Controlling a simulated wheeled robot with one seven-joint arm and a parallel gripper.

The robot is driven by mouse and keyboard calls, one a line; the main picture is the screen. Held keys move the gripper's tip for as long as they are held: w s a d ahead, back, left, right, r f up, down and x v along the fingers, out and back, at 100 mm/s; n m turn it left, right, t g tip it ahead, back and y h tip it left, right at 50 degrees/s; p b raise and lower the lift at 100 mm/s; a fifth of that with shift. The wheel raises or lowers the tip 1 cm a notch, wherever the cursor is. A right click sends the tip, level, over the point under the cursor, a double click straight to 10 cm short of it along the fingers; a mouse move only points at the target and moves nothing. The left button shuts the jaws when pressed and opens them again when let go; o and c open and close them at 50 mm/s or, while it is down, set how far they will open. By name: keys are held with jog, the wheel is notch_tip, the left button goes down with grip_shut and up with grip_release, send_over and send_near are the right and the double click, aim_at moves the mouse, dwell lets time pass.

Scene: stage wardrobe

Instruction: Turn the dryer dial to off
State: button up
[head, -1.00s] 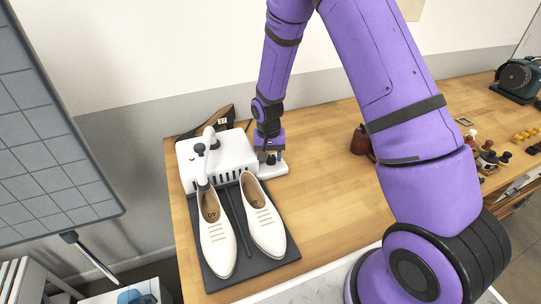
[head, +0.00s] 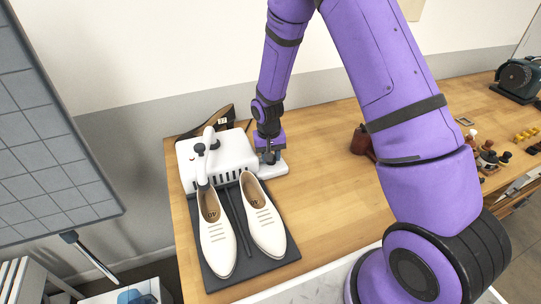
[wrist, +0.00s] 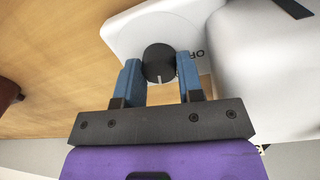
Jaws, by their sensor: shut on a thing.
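The dryer (head: 230,152) is a white unit with vents and a curved pipe, at the back left of the bench. Its dial (wrist: 157,58) is a round black knob on a white rounded plate (wrist: 124,36). My gripper (wrist: 160,68) has its two blue fingers on either side of the dial and is shut on it. A white pointer line on the knob faces the gripper's palm in the wrist view. Part of an "OFF" label shows right of the knob, cut by a finger. In the head view my gripper (head: 271,158) is at the dryer's right end and mostly covers the dial.
A pair of white shoes (head: 217,241) lies on a dark mat (head: 286,259) in front of the dryer. A dark red-brown object (head: 361,140) stands to the right. The bench (head: 325,195) between is clear. Several small items sit at far right.

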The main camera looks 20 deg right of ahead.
jog(key=n, duration=0.4)
jog(key=shift+n, duration=0.3)
jog(key=n, duration=0.4)
jog(key=shift+n+t, duration=0.3)
jog(key=n, duration=0.4)
jog(key=shift+n, duration=0.3)
jog(key=shift+s+n, duration=0.1)
jog(key=shift+n, duration=2)
jog(key=o, duration=0.6)
jog(key=shift+o, duration=0.2)
jog(key=shift+r, duration=0.1)
